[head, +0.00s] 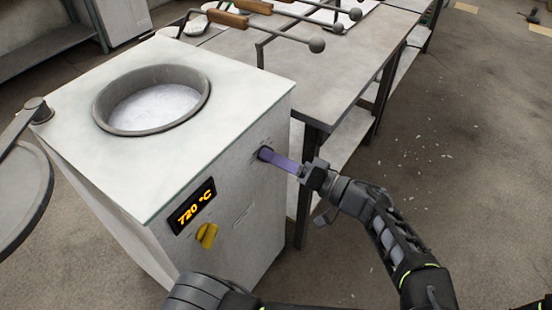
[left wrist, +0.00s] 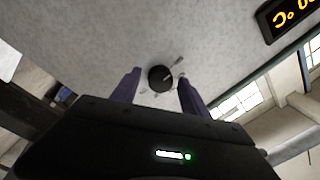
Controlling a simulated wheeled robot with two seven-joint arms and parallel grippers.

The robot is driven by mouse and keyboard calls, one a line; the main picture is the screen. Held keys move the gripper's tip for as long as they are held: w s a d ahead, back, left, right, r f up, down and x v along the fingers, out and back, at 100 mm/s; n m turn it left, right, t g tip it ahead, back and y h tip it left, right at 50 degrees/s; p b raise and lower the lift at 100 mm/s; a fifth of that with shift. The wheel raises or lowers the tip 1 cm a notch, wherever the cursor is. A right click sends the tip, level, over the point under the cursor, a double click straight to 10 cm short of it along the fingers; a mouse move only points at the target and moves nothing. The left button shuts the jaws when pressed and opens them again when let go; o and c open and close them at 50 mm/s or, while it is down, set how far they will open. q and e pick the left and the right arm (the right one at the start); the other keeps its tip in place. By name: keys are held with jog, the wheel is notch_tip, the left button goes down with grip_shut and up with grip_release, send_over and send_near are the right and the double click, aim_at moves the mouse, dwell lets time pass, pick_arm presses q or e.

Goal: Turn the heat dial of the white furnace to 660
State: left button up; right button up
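The white furnace (head: 180,165) stands at left centre in the head view, with an open round pot set in its top. Its display (head: 191,206) on the front reads 720 °C. A yellow dial (head: 207,236) sits just below the display. My left gripper (head: 271,156) is at the upper right of the front face, away from the yellow dial. In the left wrist view its purple fingers are apart, on either side of a small dark round knob (left wrist: 160,79); contact cannot be told. The display (left wrist: 289,15) is partly cut off there. My right gripper is not in view.
A round lid (head: 22,200) on an arm is at the furnace's left. The floor at right is open.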

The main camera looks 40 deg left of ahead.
pick_arm(q)
jog(key=shift+o, duration=0.3)
jog(key=shift+d, duration=0.1)
jog(key=d, duration=0.7)
jog(key=shift+w+d+f, duration=0.15)
jog(key=shift+w+d, duration=0.15)
